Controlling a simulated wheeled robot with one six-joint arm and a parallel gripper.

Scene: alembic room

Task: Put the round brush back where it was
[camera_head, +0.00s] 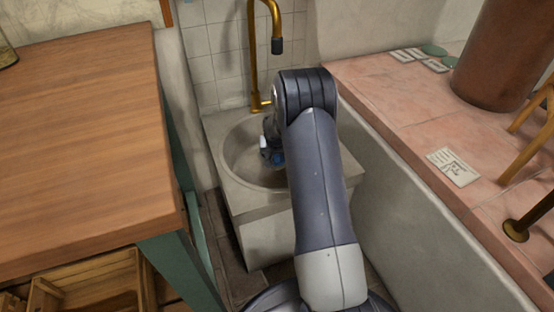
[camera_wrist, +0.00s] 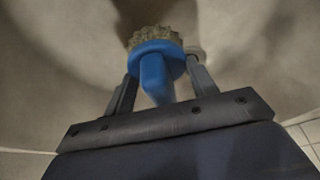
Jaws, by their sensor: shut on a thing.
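The round brush (camera_wrist: 155,65) has a blue body and handle with pale, greenish-beige bristles at its far end. In the wrist view it sits between the two fingers of my gripper (camera_wrist: 160,72), which is shut on it. In the head view my arm reaches down over the round sink basin (camera_head: 232,165), and a bit of the blue brush (camera_head: 277,158) shows inside the basin area. My arm hides most of the gripper there. The wrist view shows a pale curved surface around the brush; I cannot tell whether the bristles touch it.
A brass tap (camera_head: 256,60) rises behind the basin. A wooden-topped table (camera_head: 80,130) stands left, with a wooden crate (camera_head: 95,285) below. A pink tiled counter (camera_head: 400,110) on the right bears a brown cylinder (camera_head: 500,55), cards and green discs. A narrow tiled floor (camera_head: 225,240) shows between.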

